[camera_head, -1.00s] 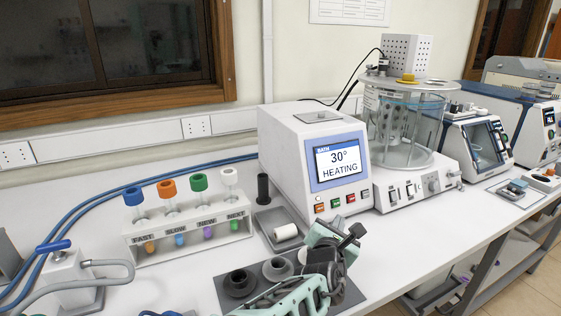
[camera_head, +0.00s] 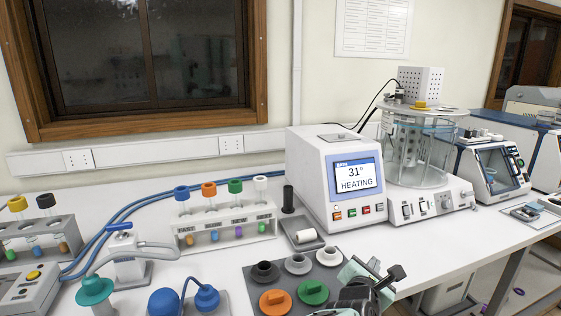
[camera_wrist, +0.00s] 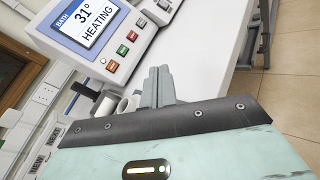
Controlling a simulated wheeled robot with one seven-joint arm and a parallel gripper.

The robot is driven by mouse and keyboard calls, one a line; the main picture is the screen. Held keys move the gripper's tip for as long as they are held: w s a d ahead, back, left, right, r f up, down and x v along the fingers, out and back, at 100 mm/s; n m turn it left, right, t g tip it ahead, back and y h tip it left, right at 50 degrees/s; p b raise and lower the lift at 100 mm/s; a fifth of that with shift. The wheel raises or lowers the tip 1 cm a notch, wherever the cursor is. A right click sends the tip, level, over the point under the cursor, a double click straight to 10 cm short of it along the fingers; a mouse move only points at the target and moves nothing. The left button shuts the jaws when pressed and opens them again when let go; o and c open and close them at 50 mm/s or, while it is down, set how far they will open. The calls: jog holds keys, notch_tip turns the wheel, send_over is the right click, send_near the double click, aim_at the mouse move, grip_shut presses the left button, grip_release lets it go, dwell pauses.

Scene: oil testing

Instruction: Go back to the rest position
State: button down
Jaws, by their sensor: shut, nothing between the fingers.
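My gripper (camera_wrist: 158,86) is shut and empty. In the wrist view its two grey fingers lie side by side, pointing at the front of the white heating bath. In the head view my pale green and black arm end (camera_head: 365,285) is at the lower right, over the bench's front edge. The heating bath unit (camera_head: 340,185) stands behind it, and its screen (camera_head: 355,176) reads 31° HEATING. The wrist view shows the same screen (camera_wrist: 85,18) tilted at the upper left. The gripper is in front of the bath and appears apart from it.
A rack of capped tubes (camera_head: 222,229) stands left. A glass bath (camera_head: 419,150) stands right. Floor is free at the lower right.

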jog(key=s+d+f+m+g+y, duration=0.3)
jog(key=s+d+f+m+g, duration=0.5)
jog(key=m, duration=0.4)
jog(key=s+d+r+m+g+y, duration=0.1)
jog(key=s+r+m+y, duration=0.1)
jog(key=s+r+m, duration=0.3)
jog(key=s+d+r+m+g+y, duration=0.1)
jog(key=r+m, duration=0.3)
jog(key=r, duration=0.3)
jog(key=s+d+r+m+g+y, duration=0.1)
jog(key=s+r+m+y, duration=0.1)
jog(key=s+r+m, duration=0.3)
jog(key=s+a+r+n+g, duration=0.1)
jog(key=s+a+n, duration=0.3)
jog(key=a, duration=0.5)
jog(key=s+a+r+n+g, duration=0.1)
jog(key=s+a+n, duration=0.3)
jog(key=s+a, duration=0.4)
jog(key=shift+a+r+n+g, duration=0.3)
jog(key=shift+a+r+n, duration=0.15)
jog(key=shift+a, duration=0.35)
